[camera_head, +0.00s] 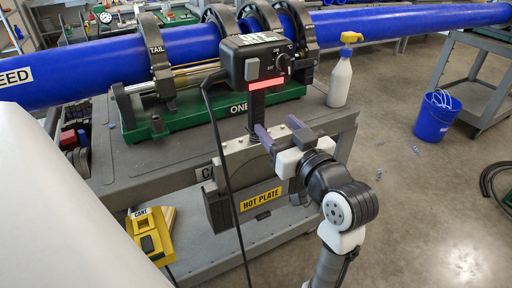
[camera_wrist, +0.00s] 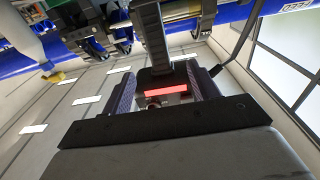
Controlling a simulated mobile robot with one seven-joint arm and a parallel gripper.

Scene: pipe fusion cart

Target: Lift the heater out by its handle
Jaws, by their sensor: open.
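The heater's black control box (camera_head: 262,62), with dials and a lit red strip, stands at the front of the cart. Its dark handle (camera_head: 257,104) runs down from the box toward the grey plate (camera_head: 245,162), which sits in the holder labelled HOT PLATE (camera_head: 262,198). My gripper (camera_head: 276,124) is open, its two purple fingers pointing at the handle from the front right.
A black cable (camera_head: 222,160) hangs from the control box in front of the cart. Behind stand the green-based clamp machine (camera_head: 205,116) and a blue pipe (camera_head: 80,70). A spray bottle (camera_head: 341,80) stands right; a yellow control box (camera_head: 150,237) is lower left.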

